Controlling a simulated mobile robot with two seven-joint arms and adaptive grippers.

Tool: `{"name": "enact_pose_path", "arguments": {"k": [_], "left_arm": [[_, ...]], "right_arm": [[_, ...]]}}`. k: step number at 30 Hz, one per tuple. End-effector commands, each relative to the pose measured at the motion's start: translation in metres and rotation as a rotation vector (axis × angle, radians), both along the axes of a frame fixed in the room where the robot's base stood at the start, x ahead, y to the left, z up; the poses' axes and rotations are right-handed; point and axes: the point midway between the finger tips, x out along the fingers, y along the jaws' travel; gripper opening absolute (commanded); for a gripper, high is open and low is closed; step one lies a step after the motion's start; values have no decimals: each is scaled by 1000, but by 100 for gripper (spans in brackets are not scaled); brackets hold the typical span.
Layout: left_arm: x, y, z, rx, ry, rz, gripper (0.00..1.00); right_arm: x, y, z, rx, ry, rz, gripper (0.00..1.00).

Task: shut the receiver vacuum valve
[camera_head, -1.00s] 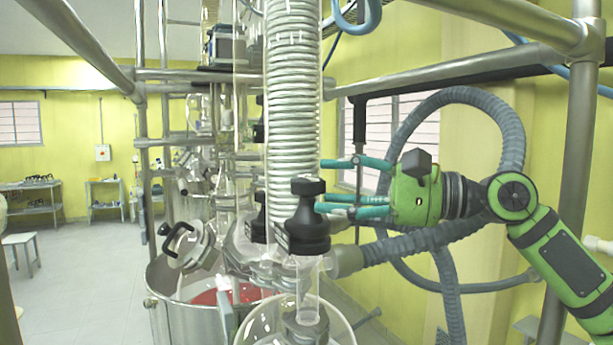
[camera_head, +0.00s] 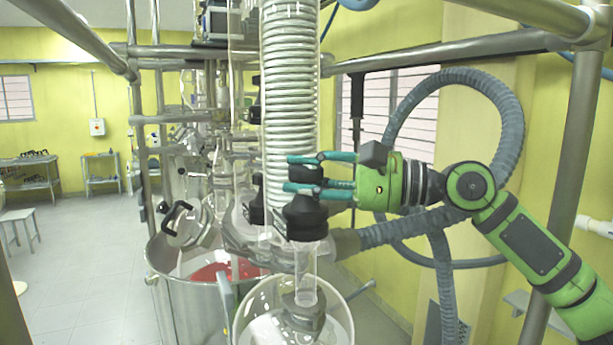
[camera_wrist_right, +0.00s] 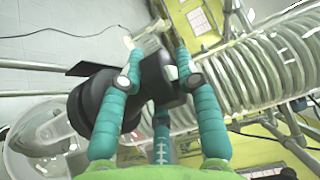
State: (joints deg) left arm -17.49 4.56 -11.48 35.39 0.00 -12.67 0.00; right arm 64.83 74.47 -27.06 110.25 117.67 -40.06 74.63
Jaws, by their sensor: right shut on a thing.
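A black valve (camera_head: 306,222) stands upright on a clear glass neck in front of the coiled glass column. I take it for the receiver vacuum valve. My right gripper (camera_head: 296,175) comes in from the right, its teal fingers around the valve's top handle and shut on it. In the right wrist view the fingers of my right gripper (camera_wrist_right: 157,72) close from both sides on the black handle (camera_wrist_right: 152,82), with a third finger below. The fingers partly hide the handle. My left gripper is not in view.
The coiled column (camera_head: 289,95) rises right behind the valve. A second black valve cap (camera_head: 257,205) is close on the left. A grey corrugated hose (camera_head: 405,230) runs below my right arm. Steel frame posts (camera_head: 570,180) and a glass vessel (camera_head: 345,320) surround the spot.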

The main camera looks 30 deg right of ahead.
Motion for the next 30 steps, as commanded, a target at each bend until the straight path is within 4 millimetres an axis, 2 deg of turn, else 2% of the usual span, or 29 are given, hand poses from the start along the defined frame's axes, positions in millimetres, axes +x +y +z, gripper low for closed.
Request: {"name": "enact_pose_path", "arguments": {"k": [14,30], "left_arm": [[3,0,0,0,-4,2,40],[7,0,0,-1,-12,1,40]], "right_arm": [[0,1,-2,-13,4,-162,0],[0,6,-2,-7,0,-569,0]]}}
